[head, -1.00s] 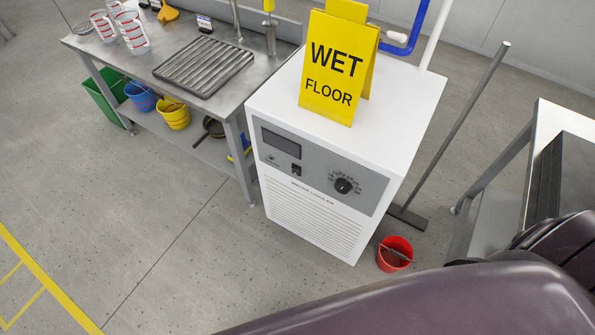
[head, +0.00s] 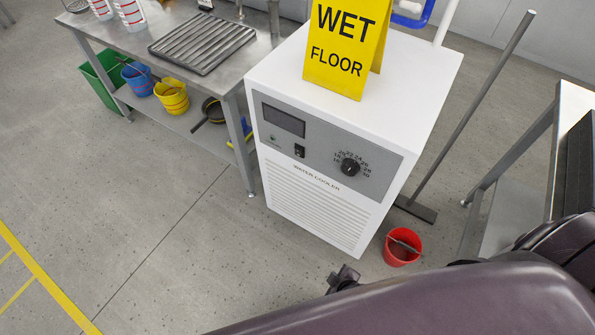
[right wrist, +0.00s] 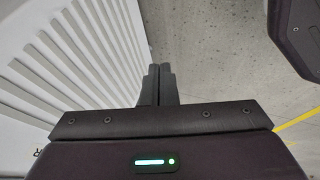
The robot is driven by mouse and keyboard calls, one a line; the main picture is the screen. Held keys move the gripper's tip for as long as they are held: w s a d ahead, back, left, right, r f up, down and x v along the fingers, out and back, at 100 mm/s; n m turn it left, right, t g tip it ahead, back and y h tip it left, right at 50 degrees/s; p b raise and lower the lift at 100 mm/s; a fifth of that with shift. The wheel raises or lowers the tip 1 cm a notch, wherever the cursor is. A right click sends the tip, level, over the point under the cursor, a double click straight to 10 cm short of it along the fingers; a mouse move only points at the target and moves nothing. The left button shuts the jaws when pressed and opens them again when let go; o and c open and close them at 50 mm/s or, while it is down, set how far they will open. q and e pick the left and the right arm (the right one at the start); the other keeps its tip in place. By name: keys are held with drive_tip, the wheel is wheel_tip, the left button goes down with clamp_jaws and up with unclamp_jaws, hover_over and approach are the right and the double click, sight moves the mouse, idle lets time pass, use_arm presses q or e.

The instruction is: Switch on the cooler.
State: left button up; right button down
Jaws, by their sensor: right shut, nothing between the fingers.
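The white water cooler (head: 400,85) stands on the floor in the head view. My right gripper (head: 343,276) shows partly past my arm, low in front of the cooler and below the panel. In the right wrist view its fingers (right wrist: 158,84) are together and empty, beside the cooler's slatted grille (right wrist: 75,65). My left gripper is not in view.
A yellow wet floor sign (head: 345,50) stands on the cooler. A red bucket (head: 402,247) and a long-handled squeegee (head: 470,115) are at its right. A steel bench (head: 130,45) is at left, another table (head: 570,100) at right. The floor at front left is clear.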

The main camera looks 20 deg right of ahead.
sight(295, 148)
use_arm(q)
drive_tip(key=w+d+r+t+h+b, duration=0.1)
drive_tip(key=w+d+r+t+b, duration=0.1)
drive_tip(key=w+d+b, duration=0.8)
use_arm(e)
drive_tip(key=w+a+r+n+t+b, duration=0.1)
drive_tip(key=w+a+r+n+t, duration=0.25)
drive_tip(key=w, duration=0.45)
drive_tip(key=w+a+r+n+t+b, duration=0.1)
drive_tip(key=w+a+r+n+t, duration=0.2)
drive_tip(key=w, duration=0.4)
use_arm(q)
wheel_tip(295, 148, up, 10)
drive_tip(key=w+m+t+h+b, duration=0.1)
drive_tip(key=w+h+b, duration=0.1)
drive_tip(key=b, duration=0.9)
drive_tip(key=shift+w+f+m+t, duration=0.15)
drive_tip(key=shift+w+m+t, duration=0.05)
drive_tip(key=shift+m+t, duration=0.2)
use_arm(e)
wheel_tip(295, 148, up, 17)
drive_tip(key=w+n+t+h, duration=0.1)
drive_tip(key=w+n+t, duration=0.1)
drive_tip(key=t, duration=0.4)
drive_tip(key=shift+n+h, duration=0.3)
drive_tip(key=shift+n, duration=0.35)
